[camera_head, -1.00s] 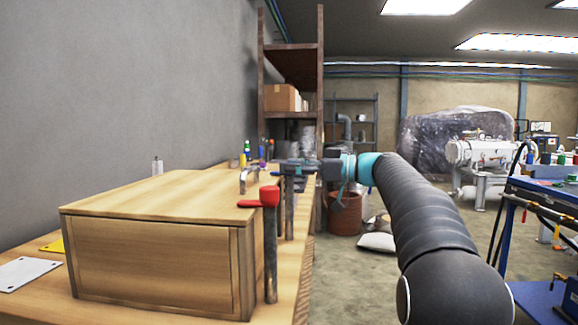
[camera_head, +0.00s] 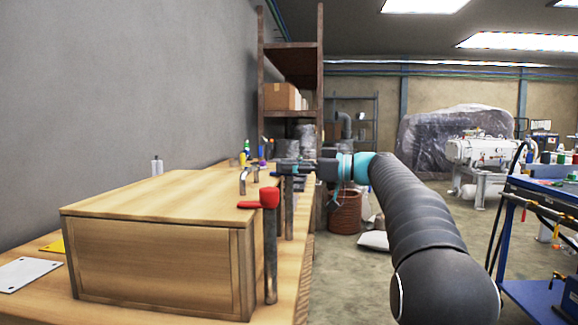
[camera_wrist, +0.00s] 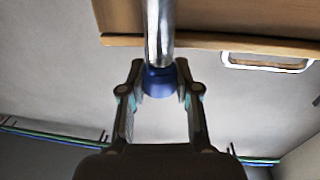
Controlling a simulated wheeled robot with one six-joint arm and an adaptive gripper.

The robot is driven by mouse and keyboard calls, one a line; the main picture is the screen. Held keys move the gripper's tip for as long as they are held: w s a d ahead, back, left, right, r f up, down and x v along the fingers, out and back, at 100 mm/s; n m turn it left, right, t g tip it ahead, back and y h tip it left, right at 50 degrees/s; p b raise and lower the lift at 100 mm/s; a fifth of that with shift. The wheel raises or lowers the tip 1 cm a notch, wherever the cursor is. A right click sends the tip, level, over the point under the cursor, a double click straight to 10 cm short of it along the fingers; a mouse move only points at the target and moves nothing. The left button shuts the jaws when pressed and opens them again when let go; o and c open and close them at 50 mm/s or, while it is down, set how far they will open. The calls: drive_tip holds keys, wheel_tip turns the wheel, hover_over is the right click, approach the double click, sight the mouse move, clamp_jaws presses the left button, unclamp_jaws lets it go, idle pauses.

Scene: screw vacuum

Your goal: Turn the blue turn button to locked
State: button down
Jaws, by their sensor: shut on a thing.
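The blue turn button (camera_wrist: 158,84) sits at the end of a shiny metal pipe (camera_wrist: 160,30) in the wrist view. My gripper (camera_wrist: 159,72) has one finger on each side of the blue button and is shut on it. In the head view my gripper (camera_head: 284,170) is at the far end of the wooden box, above the table's right edge, beside upright pipes. The blue button cannot be made out there, and the gripper covers that spot.
A red-handled valve (camera_head: 269,197) on a pipe stands nearer, at the right side of the wooden box (camera_head: 150,265). Bent metal pipes (camera_head: 244,180) and small coloured items (camera_head: 246,150) are close to my gripper.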

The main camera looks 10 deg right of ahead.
drive_tip(key=n+g+p, duration=0.1)
drive_tip(key=g, duration=0.1)
drive_tip(key=n+g+y+p, duration=0.1)
drive_tip(key=p, duration=0.1)
drive_tip(key=shift+r+n+g, duration=0.3)
drive_tip(key=shift+g, duration=0.1)
drive_tip(key=shift+f+n+g+p, duration=0.2)
drive_tip(key=shift+n+g+p, duration=0.15)
drive_tip(key=shift+g, duration=0.25)
drive_tip(key=c, duration=0.8)
unclamp_jaws()
drive_tip(key=s+d, duration=0.1)
drive_tip(key=d, duration=1.1)
drive_tip(key=shift+s, duration=0.35)
